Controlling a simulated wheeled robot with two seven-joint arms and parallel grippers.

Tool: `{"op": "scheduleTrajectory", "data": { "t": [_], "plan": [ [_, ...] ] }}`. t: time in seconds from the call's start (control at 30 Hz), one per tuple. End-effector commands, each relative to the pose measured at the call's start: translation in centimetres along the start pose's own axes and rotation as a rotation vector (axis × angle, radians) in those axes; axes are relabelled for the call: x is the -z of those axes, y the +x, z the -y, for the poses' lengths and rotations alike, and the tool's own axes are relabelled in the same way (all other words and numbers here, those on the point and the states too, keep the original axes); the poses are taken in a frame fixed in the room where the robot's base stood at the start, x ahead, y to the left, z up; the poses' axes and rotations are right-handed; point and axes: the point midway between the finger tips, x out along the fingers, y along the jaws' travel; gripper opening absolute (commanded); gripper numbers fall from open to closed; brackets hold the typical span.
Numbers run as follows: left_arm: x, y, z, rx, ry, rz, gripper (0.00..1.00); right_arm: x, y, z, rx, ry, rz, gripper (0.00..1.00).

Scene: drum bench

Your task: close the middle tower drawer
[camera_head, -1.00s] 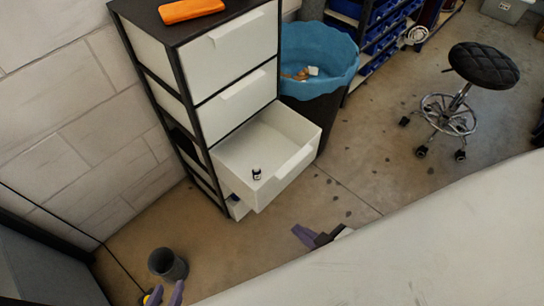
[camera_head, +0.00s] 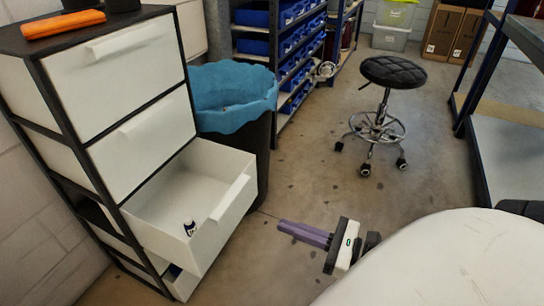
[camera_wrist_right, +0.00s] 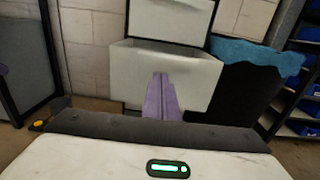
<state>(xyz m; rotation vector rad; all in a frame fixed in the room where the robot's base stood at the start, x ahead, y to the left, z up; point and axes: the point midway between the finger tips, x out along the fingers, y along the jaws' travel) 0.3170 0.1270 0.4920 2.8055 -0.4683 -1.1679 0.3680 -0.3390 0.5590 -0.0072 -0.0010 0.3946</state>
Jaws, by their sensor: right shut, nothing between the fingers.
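The drawer tower (camera_head: 72,120) has a black frame and white drawers and stands at the left in the head view. The middle drawer (camera_head: 236,205) is pulled well out, with a small black-and-white bottle (camera_head: 190,229) inside. My right gripper (camera_head: 283,226) has purple fingers, shut and empty. It points toward the drawer front, with a gap of floor between them in the head view. In the right wrist view the fingers (camera_wrist_right: 160,82) appear in front of the open drawer's front (camera_wrist_right: 198,82). My left gripper is not in view.
A lower drawer (camera_head: 183,284) also sticks out slightly. A dark bin with a blue liner (camera_head: 230,98) stands beside the tower. A black stool (camera_head: 392,72) and shelves of blue bins (camera_head: 290,55) are farther back. Floor between is clear.

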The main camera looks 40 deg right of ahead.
Motion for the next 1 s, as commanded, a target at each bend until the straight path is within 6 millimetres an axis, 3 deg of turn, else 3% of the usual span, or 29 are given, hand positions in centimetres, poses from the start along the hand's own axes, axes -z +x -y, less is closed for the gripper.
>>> {"op": "scheduleTrajectory", "data": {
  "t": [0.53,0.73,1.0],
  "plan": [
    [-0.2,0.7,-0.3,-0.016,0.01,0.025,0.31,-0.1,10.8,0.1,0.001,0.004,0.003,0.0],
    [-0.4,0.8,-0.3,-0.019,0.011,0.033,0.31,-0.1,12.5,0.0,0.001,0.007,0.001,0.0],
    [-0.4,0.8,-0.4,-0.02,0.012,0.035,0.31,-0.1,12.8,0.0,0.002,0.007,0.0,0.0]
  ]
}}
